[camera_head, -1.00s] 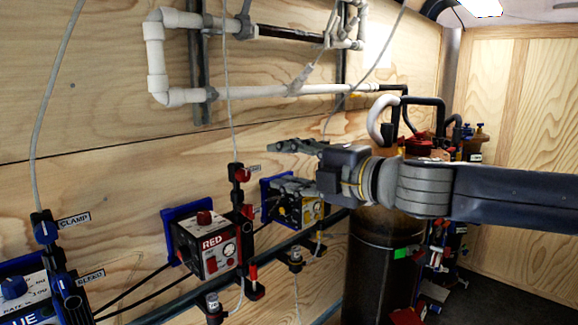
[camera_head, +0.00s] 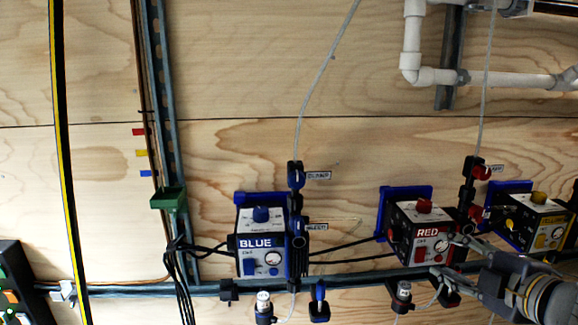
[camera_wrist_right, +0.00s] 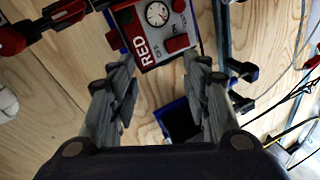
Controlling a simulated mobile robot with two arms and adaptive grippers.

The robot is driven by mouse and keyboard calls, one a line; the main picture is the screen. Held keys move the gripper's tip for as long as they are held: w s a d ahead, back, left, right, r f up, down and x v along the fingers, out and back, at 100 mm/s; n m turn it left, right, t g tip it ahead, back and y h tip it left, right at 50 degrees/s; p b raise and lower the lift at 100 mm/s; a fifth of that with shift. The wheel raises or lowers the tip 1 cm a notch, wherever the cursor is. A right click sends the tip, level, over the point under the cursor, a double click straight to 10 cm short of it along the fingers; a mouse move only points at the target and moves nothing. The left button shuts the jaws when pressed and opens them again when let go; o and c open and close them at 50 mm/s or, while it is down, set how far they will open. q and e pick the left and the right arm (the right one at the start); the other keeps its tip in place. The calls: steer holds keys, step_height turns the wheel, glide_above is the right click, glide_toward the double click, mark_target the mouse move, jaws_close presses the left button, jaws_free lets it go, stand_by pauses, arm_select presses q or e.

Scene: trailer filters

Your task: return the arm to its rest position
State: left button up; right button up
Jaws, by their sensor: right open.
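My right gripper (camera_head: 446,258) is at the lower right of the head view, in front of the lower part of the red box (camera_head: 405,238). In the right wrist view its two fingers (camera_wrist_right: 160,78) stand apart with nothing between them gripped. The red box, labelled RED with a round gauge, shows just beyond the fingertips in the wrist view (camera_wrist_right: 150,45). I cannot tell whether the fingers touch it. My left gripper is not in view.
A blue box (camera_head: 258,243) and a yellow box (camera_head: 538,222) are mounted on the wooden wall beside the red one. A rail (camera_head: 345,277) with hanging fittings runs below. White pipes (camera_head: 440,76) are at the upper right.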

steer(key=s+a+f+m+g+h, duration=0.15)
steer(key=s+a+f+m, duration=0.25)
steer(key=f, duration=0.7)
steer(key=s+a+f+m+g, duration=0.3)
steer(key=s+f+m, duration=0.1)
steer(key=f, duration=0.8)
steer(key=s+a+f+m+g+h, duration=0.1)
steer(key=s+f+m+g, duration=0.25)
steer(key=s+f, duration=0.45)
steer(key=s+a+f+m+g, duration=0.25)
steer(key=s+f+m, duration=0.2)
steer(key=s, duration=0.65)
step_height(320, 180, down, 26)
steer(key=s+d+f+n+g, duration=0.1)
steer(key=s+d+f+g, duration=0.1)
steer(key=s+d+f, duration=0.2)
steer(key=s+f, duration=1.2)
steer(key=shift+s+f, duration=0.3)
steer(key=shift+s, duration=0.65)
